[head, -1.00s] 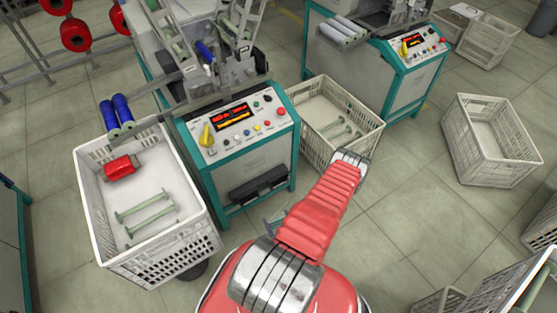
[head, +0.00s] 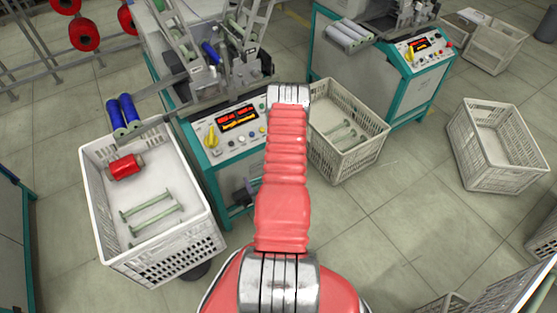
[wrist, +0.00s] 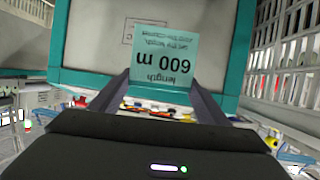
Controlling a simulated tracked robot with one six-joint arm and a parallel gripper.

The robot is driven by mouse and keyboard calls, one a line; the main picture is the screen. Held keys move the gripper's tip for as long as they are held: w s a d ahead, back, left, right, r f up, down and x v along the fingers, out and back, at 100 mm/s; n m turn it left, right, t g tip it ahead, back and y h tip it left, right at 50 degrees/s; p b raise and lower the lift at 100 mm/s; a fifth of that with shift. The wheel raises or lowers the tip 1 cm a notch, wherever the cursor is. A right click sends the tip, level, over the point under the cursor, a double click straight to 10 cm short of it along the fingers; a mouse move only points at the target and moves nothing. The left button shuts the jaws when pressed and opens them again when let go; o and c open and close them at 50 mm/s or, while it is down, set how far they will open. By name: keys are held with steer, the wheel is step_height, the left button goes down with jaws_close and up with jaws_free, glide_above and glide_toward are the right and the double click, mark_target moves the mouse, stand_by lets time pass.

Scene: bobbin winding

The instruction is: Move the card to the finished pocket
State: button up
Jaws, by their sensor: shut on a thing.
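The card (wrist: 165,52) is pale green with dark print reading "600 m" and "length", upside down in the wrist view. It stands between the two dark fingers of my gripper (wrist: 158,80), which is shut on its lower edge. Behind the card is a grey panel (wrist: 90,45) in a teal frame, with a small outlined mark partly covered by the card. In the head view my own arm hides the gripper and card. I cannot make out a finished pocket in either view.
The winding machine (head: 205,150) stands left of my arm. A white crate (head: 98,215) holds a red bobbin (head: 125,167) and green empty spools (head: 152,213). Another crate (head: 345,160) with spools stands just right of my arm. An empty crate (head: 500,180) is at the right; floor between is clear.

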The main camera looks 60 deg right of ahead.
steer(key=shift+n+t+y, duration=0.4)
steer(key=shift+n+y, duration=0.1)
steer(key=shift+n, duration=0.1)
steer(key=w+a+r, duration=0.1)
steer(key=w+r, duration=0.2)
steer(key=w, duration=0.1)
steer(key=w+a+r, duration=0.2)
steer(key=w+r, duration=0.2)
steer(key=w+a+r, duration=0.1)
steer(key=w+r, duration=0.3)
steer(key=shift+w+a+r, duration=0.2)
steer(key=w+a+r+n+t+y, duration=0.1)
steer(key=w+a+r+n+y, duration=0.1)
steer(key=w+a+r, duration=0.8)
steer(key=w+a+r+n+y, duration=0.2)
steer(key=w+a+r, duration=0.1)
steer(key=a+r, duration=0.6)
steer(key=w+a+r+n+t+y, duration=0.1)
steer(key=w+a+r+n+y, duration=0.1)
steer(key=a+r, duration=0.8)
steer(key=w+a+y, duration=0.1)
steer(key=w+a, duration=0.1)
steer(key=a, duration=0.5)
steer(key=shift+w+a+y, duration=0.2)
steer(key=shift+a+y, duration=0.1)
steer(key=shift+a, duration=0.1)
